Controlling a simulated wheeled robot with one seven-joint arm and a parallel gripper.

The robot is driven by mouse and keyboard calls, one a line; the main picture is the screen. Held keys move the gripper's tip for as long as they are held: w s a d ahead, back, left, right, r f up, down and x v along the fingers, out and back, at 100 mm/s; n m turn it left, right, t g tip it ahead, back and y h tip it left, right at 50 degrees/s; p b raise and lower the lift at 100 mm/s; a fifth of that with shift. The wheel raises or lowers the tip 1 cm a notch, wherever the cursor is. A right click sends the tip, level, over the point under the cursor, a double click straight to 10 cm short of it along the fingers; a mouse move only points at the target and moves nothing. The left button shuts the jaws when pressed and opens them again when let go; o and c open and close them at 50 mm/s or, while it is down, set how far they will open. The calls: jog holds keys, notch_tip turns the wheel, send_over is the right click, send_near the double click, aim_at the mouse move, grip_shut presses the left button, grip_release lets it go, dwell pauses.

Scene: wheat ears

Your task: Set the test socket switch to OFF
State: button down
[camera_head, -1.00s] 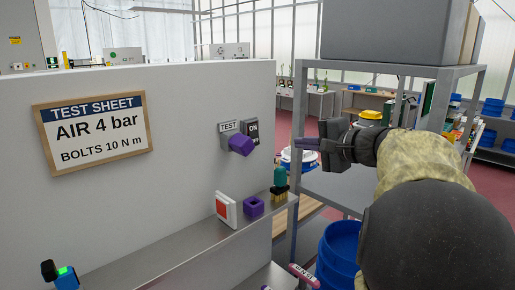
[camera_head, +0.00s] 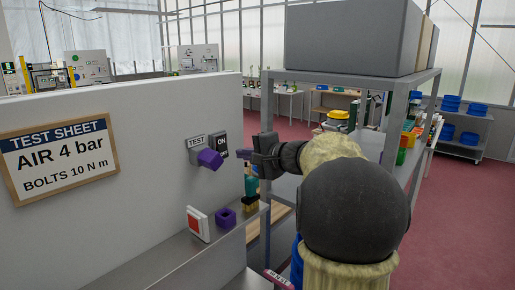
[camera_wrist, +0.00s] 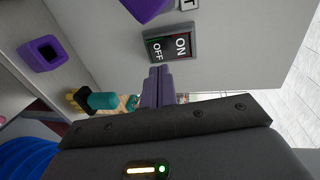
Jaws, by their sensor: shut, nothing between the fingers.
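The test socket switch (camera_head: 219,146) is a dark rocker marked ON and OFF on the pale wall panel, right beside the TEST label (camera_head: 197,142). It also shows in the wrist view (camera_wrist: 170,46), with ON to the right and OFF to the left; I cannot tell which side is pressed in. A purple block-like part (camera_head: 209,159) juts out below the label. My gripper (camera_head: 244,153) is shut and empty, just right of the switch. In the wrist view its purple fingertips (camera_wrist: 159,70) appear close below the OFF end; I cannot tell whether they touch.
A ledge below holds a red-and-white block (camera_head: 198,224), a hollow purple block (camera_head: 225,219) and a teal-handled brush-like item (camera_head: 250,188). A grey metal shelf (camera_head: 265,165) stands close behind my arm. A framed test sheet (camera_head: 58,157) hangs at left.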

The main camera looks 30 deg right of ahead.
aim_at(225, 152)
jog(key=p+x, duration=0.2)
jog(key=x, duration=0.2)
jog(key=shift+r, duration=0.15)
jog(key=shift+w+a+f, duration=0.2)
jog(key=shift+w+f, duration=0.05)
jog(key=shift+w, duration=0.25)
jog(key=shift+s, duration=0.15)
jog(key=shift+d+f, duration=0.1)
jog(key=shift+d, duration=0.05)
jog(key=shift+f+b, duration=0.1)
jog(key=shift+b, duration=0.4)
